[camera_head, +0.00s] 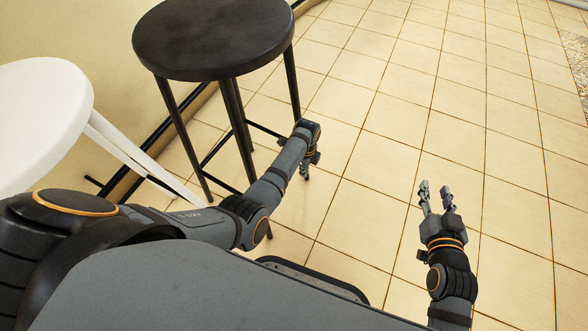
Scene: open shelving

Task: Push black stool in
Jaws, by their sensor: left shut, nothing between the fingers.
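The black stool (213,38) stands upright on the tiled floor at the upper left, with a round dark seat and thin black legs. My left arm reaches in front of its lower legs. My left gripper (304,176) is just right of the stool's legs, pointing down, shut and empty. I cannot tell whether the arm or gripper touches the stool. My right gripper (436,188) is at the lower right, well away from the stool, with its two fingers apart and nothing between them.
A white stool (45,110) stands left of the black stool, partly hidden by my arm. A beige wall (75,28) with a dark baseboard runs behind both stools. The tiled floor (400,100) in the middle and right is clear. A speckled mat or patch lies at the far right edge.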

